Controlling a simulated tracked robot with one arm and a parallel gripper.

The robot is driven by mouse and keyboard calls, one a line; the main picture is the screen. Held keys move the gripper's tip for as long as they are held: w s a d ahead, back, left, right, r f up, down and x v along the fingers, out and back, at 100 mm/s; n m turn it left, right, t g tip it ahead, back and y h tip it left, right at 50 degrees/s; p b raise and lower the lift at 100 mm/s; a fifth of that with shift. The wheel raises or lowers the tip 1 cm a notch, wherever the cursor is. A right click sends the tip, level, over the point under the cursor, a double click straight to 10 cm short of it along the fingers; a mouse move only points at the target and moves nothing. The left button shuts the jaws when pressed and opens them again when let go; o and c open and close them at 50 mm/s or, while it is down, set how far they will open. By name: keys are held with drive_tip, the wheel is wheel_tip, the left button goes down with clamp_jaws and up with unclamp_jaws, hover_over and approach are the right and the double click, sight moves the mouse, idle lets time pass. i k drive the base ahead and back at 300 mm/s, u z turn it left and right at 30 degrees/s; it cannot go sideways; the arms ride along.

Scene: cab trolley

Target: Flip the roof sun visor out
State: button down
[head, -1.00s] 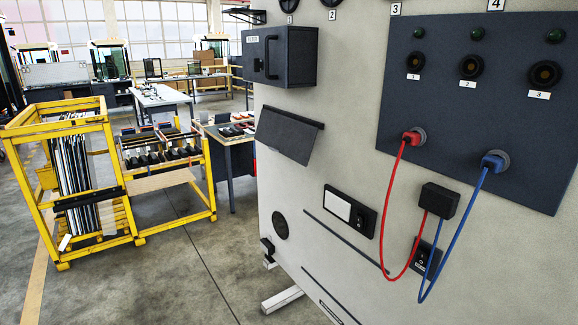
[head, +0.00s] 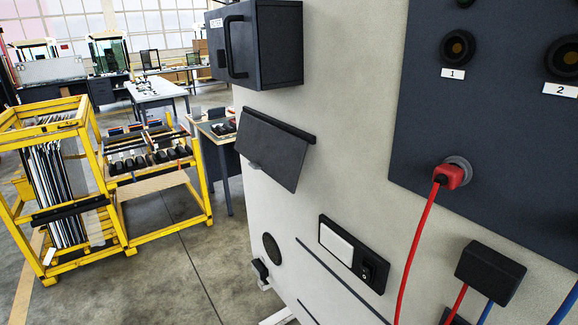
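The sun visor (head: 270,150) is a dark grey flat flap on the pale trolley panel, left of the middle of the head view. It hangs from a dark bar along its top edge and slants down, its lower edge appearing to stand a little off the panel. My gripper is not in view.
The dark box (head: 265,45) juts out above the visor. A dark socket board (head: 480,130) with a red plug (head: 452,175) and hanging cables is at right. A lamp and switch plate (head: 352,254) is below. Yellow racks (head: 110,185) stand on the floor at left.

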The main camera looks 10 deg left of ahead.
sight(269, 149)
drive_tip(key=u, duration=0.4)
drive_tip(key=i, duration=1.5)
drive_tip(key=u, duration=0.85)
